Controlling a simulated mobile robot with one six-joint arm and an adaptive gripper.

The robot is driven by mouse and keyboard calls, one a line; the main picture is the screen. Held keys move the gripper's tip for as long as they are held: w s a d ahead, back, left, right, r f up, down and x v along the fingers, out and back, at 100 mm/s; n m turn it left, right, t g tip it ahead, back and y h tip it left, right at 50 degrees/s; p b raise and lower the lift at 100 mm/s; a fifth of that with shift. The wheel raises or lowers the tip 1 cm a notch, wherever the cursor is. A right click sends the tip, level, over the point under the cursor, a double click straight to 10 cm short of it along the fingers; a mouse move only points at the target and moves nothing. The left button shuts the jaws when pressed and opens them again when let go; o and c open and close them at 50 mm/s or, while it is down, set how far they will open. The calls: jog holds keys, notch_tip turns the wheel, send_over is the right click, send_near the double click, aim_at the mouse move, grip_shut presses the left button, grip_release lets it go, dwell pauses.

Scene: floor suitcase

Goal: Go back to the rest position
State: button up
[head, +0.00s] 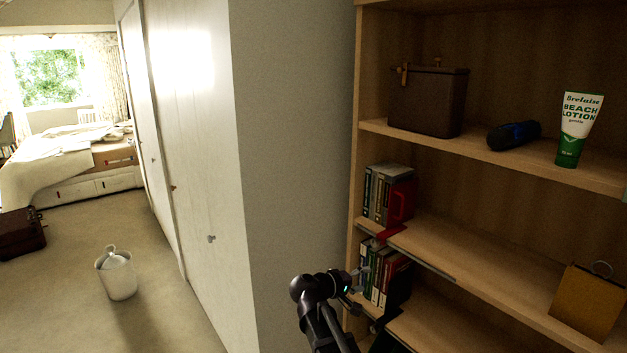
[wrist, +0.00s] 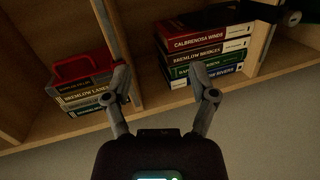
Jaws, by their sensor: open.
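My gripper (head: 358,281) is at the lower middle of the head view, in front of the left end of the bookcase. In the wrist view its two fingers (wrist: 162,82) are spread apart with nothing between them. Beyond the fingers stand a group of books (wrist: 205,48) with red, blue and green spines and another group (wrist: 85,92) on the neighbouring shelf. The fingers appear apart from the books. In the head view my arm hides part of the lower shelf.
The wooden bookcase (head: 470,255) fills the right side. A white bin (head: 118,277) and brown suitcase (head: 22,234) stand on open floor left.

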jog(key=s+d+f+m+g+y, duration=0.3)
jog(key=s+d+f+g+y, duration=0.2)
jog(key=s+f, duration=0.35)
jog(key=s+a+f+m+g+y, duration=0.2)
jog(key=s+f+y, duration=0.3)
jog(key=s+y, duration=0.3)
jog(key=shift+s+f+g, duration=0.15)
jog(key=shift+s+g, duration=0.15)
jog(key=shift+s, duration=0.75)
